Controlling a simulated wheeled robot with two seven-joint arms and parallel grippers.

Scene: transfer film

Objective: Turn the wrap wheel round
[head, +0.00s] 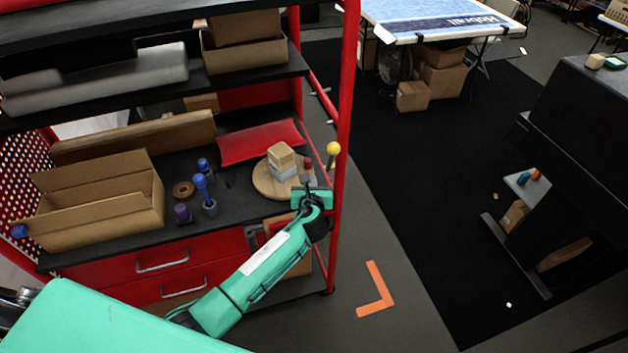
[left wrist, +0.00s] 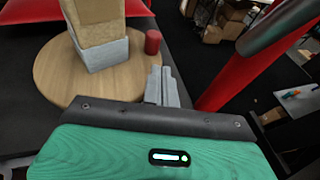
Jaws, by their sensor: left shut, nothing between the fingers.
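The wrap wheel (head: 262,181) is a round, light wooden disc on the black bench of the red rack. It also fills the upper left of the left wrist view (left wrist: 52,72). A stack of a tan block (head: 281,155) on a grey block (head: 283,173) stands on it. A short red peg (head: 308,164) stands near the disc's right edge, and it also shows in the left wrist view (left wrist: 153,41). My left gripper (left wrist: 162,85) is shut and empty at the near right edge of the disc, just short of the peg. Whether it touches the disc is unclear. My right gripper is out of view.
The red rack post (head: 343,110) rises close to the right of my left gripper, with a yellow ball (head: 333,148) beside it. An open cardboard box (head: 100,205), a tape roll (head: 183,190) and a red sheet (head: 258,142) lie on the bench. A shelf (head: 255,80) hangs above.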

